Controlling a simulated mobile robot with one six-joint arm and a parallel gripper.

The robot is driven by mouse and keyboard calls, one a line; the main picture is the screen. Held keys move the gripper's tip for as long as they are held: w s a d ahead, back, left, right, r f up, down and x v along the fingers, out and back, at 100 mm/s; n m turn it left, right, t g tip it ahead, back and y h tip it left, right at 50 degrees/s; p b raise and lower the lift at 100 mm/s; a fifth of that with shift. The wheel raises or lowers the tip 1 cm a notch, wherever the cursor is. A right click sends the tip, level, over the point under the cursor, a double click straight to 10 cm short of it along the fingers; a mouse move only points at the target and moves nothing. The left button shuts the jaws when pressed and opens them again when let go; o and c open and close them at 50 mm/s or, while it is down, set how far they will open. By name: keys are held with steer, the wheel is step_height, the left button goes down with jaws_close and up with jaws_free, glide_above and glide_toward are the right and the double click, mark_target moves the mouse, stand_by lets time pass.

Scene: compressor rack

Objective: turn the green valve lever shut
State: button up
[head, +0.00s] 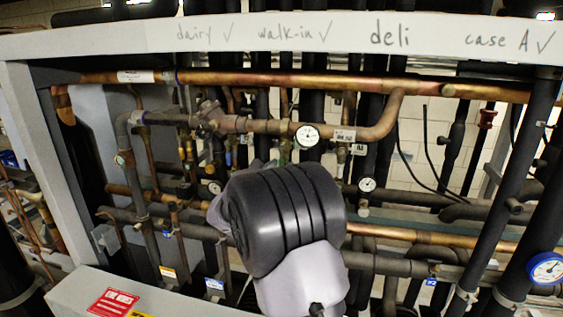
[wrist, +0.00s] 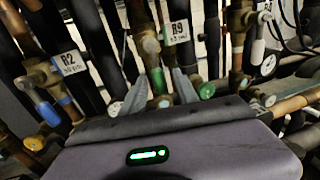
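In the wrist view, a green rounded piece (wrist: 207,91), which looks like the end of the green valve lever, sits just right of my gripper (wrist: 160,84). Two grey fingers stand apart, with a copper pipe and its green-tinged fitting (wrist: 158,80) visible between them. The fingers look open and hold nothing that I can see. I cannot tell whether the right finger touches the green piece. A tag marked R9 (wrist: 176,32) hangs just above. In the head view my arm hides the gripper; a small green part (head: 285,152) shows above it.
A blue-ended valve (wrist: 48,113) with tag R2 (wrist: 69,63) stands at left in the wrist view. Another valve (wrist: 257,35) is at upper right. In the head view, a copper pipe (head: 250,80) and a gauge (head: 307,135) cross above my arm. Pipes crowd both sides.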

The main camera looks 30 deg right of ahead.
steer(key=shift+x, duration=0.8)
steer(key=shift+a, duration=0.1)
jaws_close()
stand_by(0.8)
